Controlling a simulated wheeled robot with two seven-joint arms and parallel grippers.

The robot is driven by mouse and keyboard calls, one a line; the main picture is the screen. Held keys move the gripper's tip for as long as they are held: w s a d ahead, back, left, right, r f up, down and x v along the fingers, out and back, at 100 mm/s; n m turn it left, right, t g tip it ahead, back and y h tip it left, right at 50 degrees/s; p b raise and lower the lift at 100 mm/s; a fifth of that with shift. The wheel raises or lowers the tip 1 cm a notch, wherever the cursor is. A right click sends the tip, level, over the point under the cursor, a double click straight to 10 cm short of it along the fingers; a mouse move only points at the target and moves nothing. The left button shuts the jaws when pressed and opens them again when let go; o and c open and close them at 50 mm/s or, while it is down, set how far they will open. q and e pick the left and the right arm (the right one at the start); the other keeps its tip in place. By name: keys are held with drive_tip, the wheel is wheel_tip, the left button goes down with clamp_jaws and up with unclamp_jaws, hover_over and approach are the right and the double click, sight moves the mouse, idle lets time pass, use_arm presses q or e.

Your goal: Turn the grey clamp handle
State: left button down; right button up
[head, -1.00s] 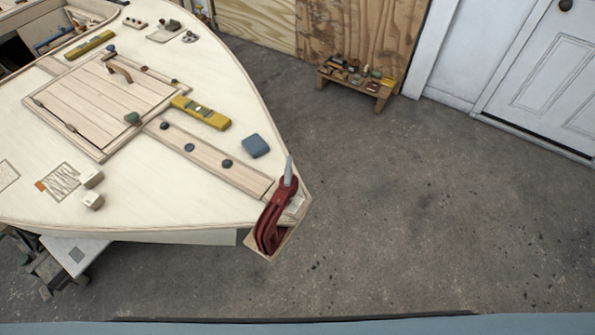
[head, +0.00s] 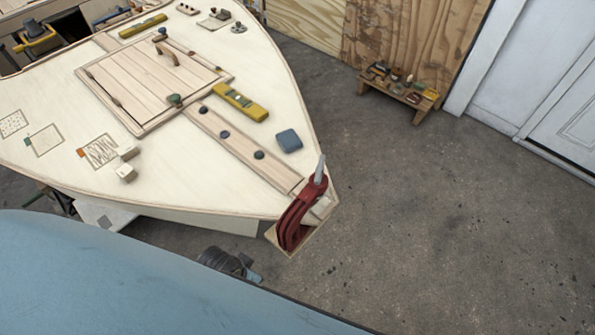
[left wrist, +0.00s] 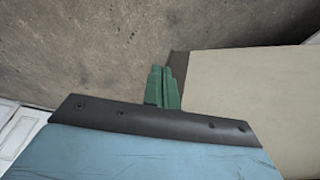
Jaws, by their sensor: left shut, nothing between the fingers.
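The grey clamp handle (head: 320,168) stands up from the top of the red clamp (head: 298,222), which grips the pointed bow of the plywood hull (head: 200,150). It leans slightly to the right. My left gripper (left wrist: 163,82) shows in the left wrist view as two green fingers shut together with nothing between them. The clamp and its handle are not seen in that view. In the head view I cannot make out the left gripper's fingers. My right gripper is in neither view.
A yellow level (head: 240,102) and a blue block (head: 289,140) lie on the deck. A low wooden bench (head: 400,98) with small items stands at the back wall. The concrete floor (head: 430,210) right of the bow is clear. A pale surface (left wrist: 250,95) lies right of the fingers.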

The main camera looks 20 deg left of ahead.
use_arm(q)
drive_tip(key=w+r+t, duration=0.2)
drive_tip(key=w+r, duration=0.2)
drive_tip(key=r, duration=1)
drive_tip(key=m+g+h, duration=0.2)
drive_tip(key=m+h, duration=1.2)
drive_tip(key=h, duration=0.1)
approach(320, 171)
drive_tip(key=s+x, duration=0.1)
drive_tip(key=x, duration=0.5)
drive_tip(key=shift+f+p, duration=0.3)
drive_tip(key=shift+f, duration=0.15)
drive_tip(key=shift+s+d, duration=0.1)
drive_tip(key=shift+d, duration=0.05)
